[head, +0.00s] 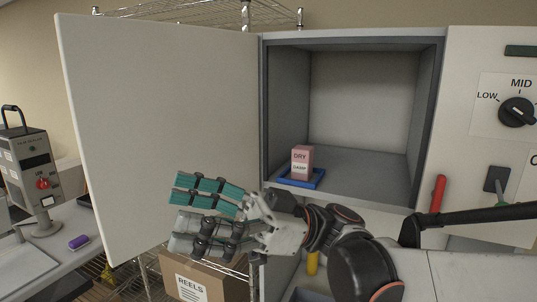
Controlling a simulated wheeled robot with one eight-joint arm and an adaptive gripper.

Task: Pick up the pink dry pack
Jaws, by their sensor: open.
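The pink dry pack (301,157) is a small upright box with a white label reading "DRY". It stands on a blue tray (312,183) inside an open grey cabinet (362,165), near the left of its floor. My gripper (208,215) is open and empty, with teal-padded fingers pointing left. It is in front of the cabinet, lower and to the left of the pack, and apart from it. My wrist covers part of the cabinet's front lower edge.
The cabinet's white door (160,120) stands open to the left, beside my fingers. A control panel with a black dial (516,111) and a red handle (438,195) are at right. A cardboard box labelled "REELS" (215,277) sits below. The cabinet's right floor is clear.

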